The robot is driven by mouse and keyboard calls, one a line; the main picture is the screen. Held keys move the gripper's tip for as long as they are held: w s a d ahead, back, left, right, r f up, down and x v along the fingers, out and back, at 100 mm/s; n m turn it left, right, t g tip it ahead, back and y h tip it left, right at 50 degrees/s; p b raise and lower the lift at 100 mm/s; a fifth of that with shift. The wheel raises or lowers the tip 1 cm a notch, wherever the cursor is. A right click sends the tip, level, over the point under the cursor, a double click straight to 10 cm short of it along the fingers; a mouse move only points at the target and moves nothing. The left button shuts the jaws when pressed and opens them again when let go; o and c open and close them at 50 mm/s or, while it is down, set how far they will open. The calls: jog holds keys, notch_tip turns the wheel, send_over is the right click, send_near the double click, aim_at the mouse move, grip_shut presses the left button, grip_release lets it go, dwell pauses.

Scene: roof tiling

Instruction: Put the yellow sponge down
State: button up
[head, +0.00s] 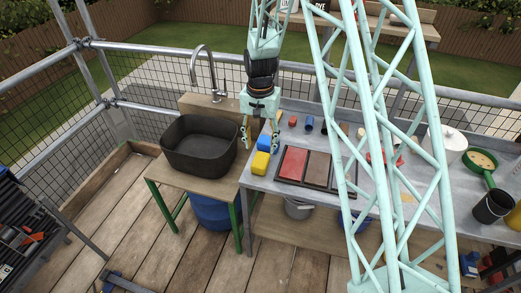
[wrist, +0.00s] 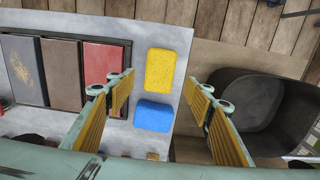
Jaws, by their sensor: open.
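The yellow sponge (wrist: 165,70) lies on the grey worktop near its edge, seen in the wrist view between the open fingers and farther out. In the head view the yellow sponge (head: 260,163) sits at the worktop's left end. A blue sponge (wrist: 153,115) lies right beside it; it also shows in the head view (head: 264,142). My gripper (head: 259,133) is open and empty above the worktop's left end. In the wrist view my gripper (wrist: 160,95) has its fingers wide apart, with neither touching the yellow sponge.
A tray with red and brown tiles (head: 293,163) lies right of the sponges. A black basin (head: 199,145) with a tap (head: 208,70) stands on the wooden stand to the left. A white pot (head: 447,144), a green pan (head: 482,162) and a black cup (head: 491,207) stand farther right.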

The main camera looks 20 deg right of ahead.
jog(key=shift+r, duration=0.8)
jog(key=shift+r, duration=0.1)
jog(key=s+r+n+t, duration=0.1)
jog(key=s+r+n, duration=0.1)
jog(key=s+r, duration=0.95)
jog(key=s+r+n+t, duration=0.1)
jog(key=s+r, duration=0.5)
jog(key=r, duration=1)
jog(key=s+r+n, duration=0.1)
jog(key=s+r, duration=0.2)
jog(key=s, duration=0.6)
jog(key=s+r+n+t, duration=0.1)
jog(key=s+r, duration=0.2)
jog(key=s, duration=0.6)
jog(key=s+r+n, duration=0.1)
jog(key=s+r, duration=0.2)
jog(key=s, duration=0.7)
jog(key=shift+r+n+t, duration=0.25)
jog(key=shift+n+t, duration=0.05)
jog(key=shift+t, duration=0.1)
